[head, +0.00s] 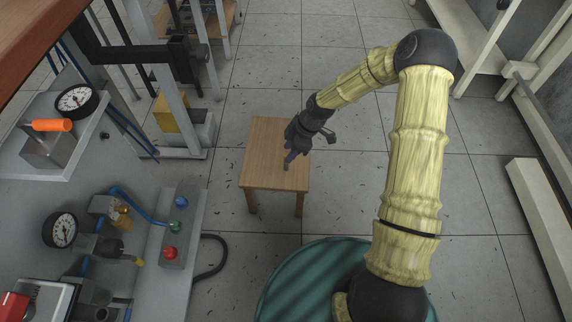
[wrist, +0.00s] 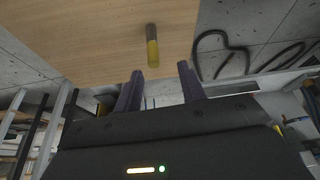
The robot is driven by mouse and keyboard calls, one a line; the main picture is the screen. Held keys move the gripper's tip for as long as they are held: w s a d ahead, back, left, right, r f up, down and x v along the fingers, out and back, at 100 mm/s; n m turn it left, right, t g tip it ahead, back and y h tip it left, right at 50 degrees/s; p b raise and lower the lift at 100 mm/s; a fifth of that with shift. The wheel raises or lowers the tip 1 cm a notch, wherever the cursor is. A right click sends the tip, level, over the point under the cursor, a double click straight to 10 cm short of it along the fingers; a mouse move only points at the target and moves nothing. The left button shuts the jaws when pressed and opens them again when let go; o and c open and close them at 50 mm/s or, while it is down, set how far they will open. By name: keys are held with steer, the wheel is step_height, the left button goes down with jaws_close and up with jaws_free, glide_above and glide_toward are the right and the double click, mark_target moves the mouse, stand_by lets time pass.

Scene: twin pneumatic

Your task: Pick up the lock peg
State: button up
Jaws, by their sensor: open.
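The lock peg (wrist: 152,46), a short rod with a dark brownish part and a yellow part, is on the wooden stool top (wrist: 85,40) in the wrist view. My gripper (wrist: 160,76) is open, its two purple-grey fingers apart with nothing between them. The peg is just beyond the fingertips, slightly left of the middle of the gap. In the head view my gripper (head: 290,160) is over the small stool (head: 261,178), fingers pointing down. The peg is too small and too close to the fingers there to tell apart clearly.
A grey bench (head: 90,195) with gauges, hoses and an orange-handled part stands at the left. A black cable (head: 218,262) hangs onto the tiled floor. The floor right of the stool is clear.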

mark_target(286, 155)
steer(key=f+b, duration=0.2)
steer(key=f, duration=0.1)
steer(key=a+f+b, duration=0.1)
steer(key=shift+w+f+b, duration=0.25)
steer(key=shift+w+b, duration=0.05)
steer(key=shift+w, duration=0.05)
steer(key=shift+a+f, duration=0.15)
steer(key=shift+f, duration=0.15)
steer(key=shift+r, duration=0.1)
jaws_close()
